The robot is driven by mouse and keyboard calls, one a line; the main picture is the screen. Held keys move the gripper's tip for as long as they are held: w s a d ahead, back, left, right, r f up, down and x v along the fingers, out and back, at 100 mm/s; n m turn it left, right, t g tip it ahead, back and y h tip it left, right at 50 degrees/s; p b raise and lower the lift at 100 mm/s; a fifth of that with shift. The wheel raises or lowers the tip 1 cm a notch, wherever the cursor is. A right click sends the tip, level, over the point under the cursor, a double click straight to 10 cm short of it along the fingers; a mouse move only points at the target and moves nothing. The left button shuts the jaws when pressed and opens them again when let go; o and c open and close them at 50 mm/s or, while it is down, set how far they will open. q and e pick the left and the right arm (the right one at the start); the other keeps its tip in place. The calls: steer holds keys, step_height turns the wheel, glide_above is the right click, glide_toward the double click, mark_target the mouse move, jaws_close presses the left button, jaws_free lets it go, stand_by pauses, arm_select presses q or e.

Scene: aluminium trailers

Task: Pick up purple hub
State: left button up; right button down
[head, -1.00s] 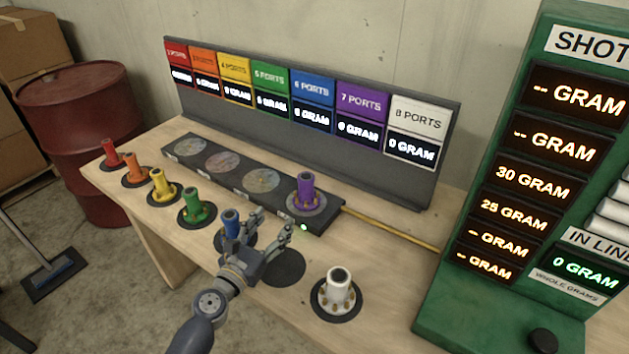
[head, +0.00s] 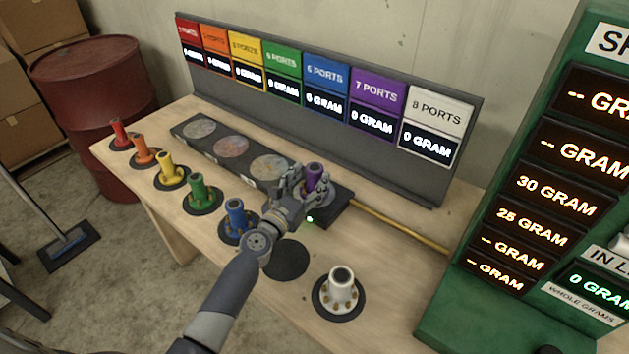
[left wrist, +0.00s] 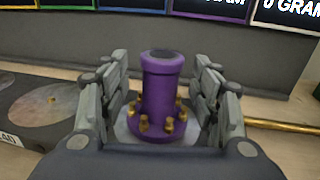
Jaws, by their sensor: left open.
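The purple hub (head: 314,178) stands upright on the right end of the dark scale bar (head: 240,179) on the bench. In the left wrist view the purple hub (left wrist: 160,97) shows its round hollow top and brass ports around its flange. My left gripper (head: 304,183) is open, with one finger on each side of the hub. In the left wrist view my left gripper (left wrist: 163,100) shows small gaps between both fingers and the hub. My right gripper is not in view.
Red (head: 121,134), orange (head: 142,150), yellow (head: 170,170), green (head: 201,194) and blue (head: 236,218) hubs stand along the bench, with a white hub (head: 341,290) at right. A yellow rod (head: 400,225) lies right of the scale. A green display cabinet (head: 460,290) stands at far right.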

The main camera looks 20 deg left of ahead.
mark_target(311, 178)
arm_select(q)
steer(key=shift+w+d+r, duration=0.1)
steer(key=shift+w+d, duration=0.05)
steer(key=shift+w, duration=0.45)
steer(key=shift+w+d, duration=0.15)
steer(key=shift+w, duration=0.75)
steer(key=shift+c, duration=0.6)
steer(key=shift+s, duration=0.1)
jaws_close()
steer(key=shift+r, duration=0.2)
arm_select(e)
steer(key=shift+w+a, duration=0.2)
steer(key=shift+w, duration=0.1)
arm_select(q)
steer(key=shift+r, duration=0.15)
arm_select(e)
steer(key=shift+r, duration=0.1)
